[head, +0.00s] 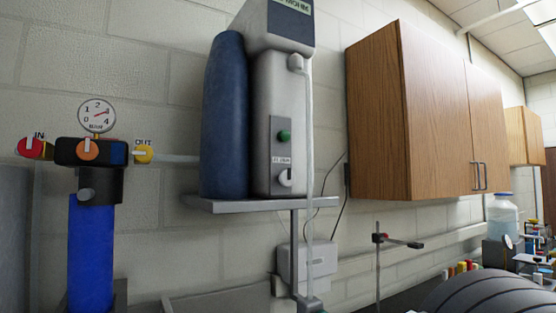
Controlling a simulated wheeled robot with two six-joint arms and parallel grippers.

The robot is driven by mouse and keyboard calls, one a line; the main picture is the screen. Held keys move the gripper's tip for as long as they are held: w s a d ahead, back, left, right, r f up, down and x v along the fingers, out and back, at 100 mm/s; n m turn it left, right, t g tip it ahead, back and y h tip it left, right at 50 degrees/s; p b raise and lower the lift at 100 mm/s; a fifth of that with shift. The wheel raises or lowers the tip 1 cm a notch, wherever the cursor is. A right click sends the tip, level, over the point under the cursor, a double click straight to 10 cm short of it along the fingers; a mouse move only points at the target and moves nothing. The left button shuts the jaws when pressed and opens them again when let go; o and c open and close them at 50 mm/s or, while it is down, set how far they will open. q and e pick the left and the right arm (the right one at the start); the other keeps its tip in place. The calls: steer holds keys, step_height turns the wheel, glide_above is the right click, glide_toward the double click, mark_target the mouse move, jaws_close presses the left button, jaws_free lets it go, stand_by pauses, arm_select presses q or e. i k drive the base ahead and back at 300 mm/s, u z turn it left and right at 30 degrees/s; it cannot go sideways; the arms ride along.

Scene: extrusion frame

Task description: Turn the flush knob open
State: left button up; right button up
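A wall-mounted purifier unit (262,120) stands on a grey shelf, with a blue cylinder (224,120) at its left side. The label is too small to read surely, so I cannot confirm that this is the flush knob. Neither of my grippers is in view.
The grey shelf (232,206) juts out below the unit. A clear tube (308,150) hangs just right of the panel. A pressure gauge (97,114) tops the filter. Wooden cabinets (420,120) hang at right. A dark ridged shape (490,295) fills the bottom right.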

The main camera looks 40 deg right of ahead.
mark_target(287, 178)
steer(key=z, duration=0.05)
steer(key=k, duration=0.5)
steer(key=z, duration=2.85)
steer(key=k, duration=1.15)
steer(key=u, duration=1.35)
steer(key=i, duration=1)
steer(key=u, duration=0.05)
